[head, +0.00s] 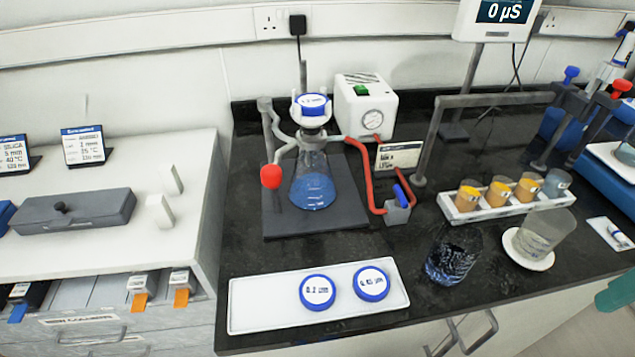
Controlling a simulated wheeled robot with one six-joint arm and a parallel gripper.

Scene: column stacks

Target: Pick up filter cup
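A clear cup with a blue band and a white label (312,105) sits on top of the flask (312,180), which holds blue liquid. This looks like a filter cup. Two round blue-rimmed pieces with white labelled tops lie on the white tray (250,305): the left one (318,291) reads about 0.2 and the right one (371,283) about 0.45 µm. I cannot tell whether these are filter cups too. My gripper is not in view.
A white pump box (362,108) with red tubing (370,180) stands behind the flask. At right are a rack of small cups (500,200), a dark glass (452,258) and a clear beaker (540,230) on a white coaster. A grey post frame (425,150) stands mid-bench.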

